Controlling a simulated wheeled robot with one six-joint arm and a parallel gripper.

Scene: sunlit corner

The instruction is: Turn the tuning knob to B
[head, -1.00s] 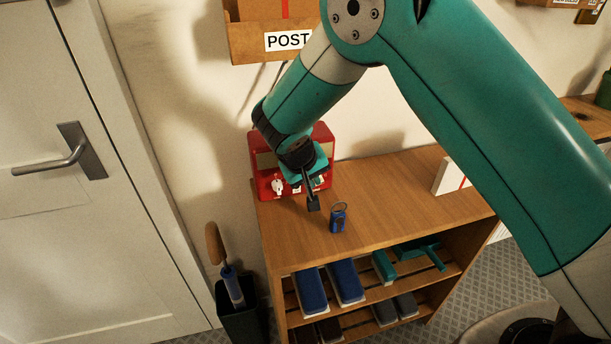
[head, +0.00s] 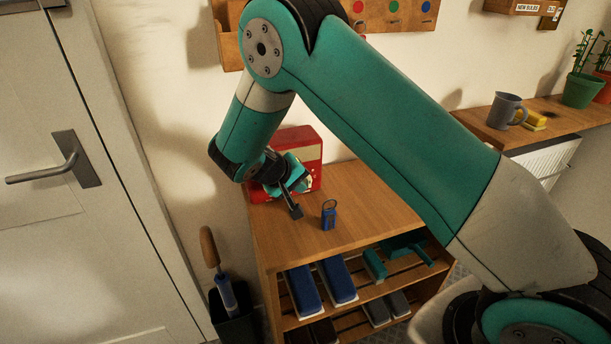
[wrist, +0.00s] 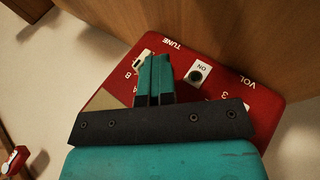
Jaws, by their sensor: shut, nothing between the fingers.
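The red radio (head: 306,145) stands at the back left of the wooden shelf unit, largely hidden by my arm in the head view. In the wrist view its red front (wrist: 225,95) appears upside down. The white tuning knob (wrist: 141,61) is beside the TUNE lettering, partly covered by my fingers. A character that looks like B or 8 is just below-left of it. My gripper (wrist: 155,60) is shut and empty, its teal fingertips over the front beside the knob. I cannot tell whether they touch it. The radio's ON button (wrist: 196,73) is right of the fingers.
A blue tag with a ring (head: 328,216) stands on the shelf top (head: 365,205) in front of the radio. A bin with an umbrella (head: 225,290) stands left of the unit. The right part of the shelf top is clear.

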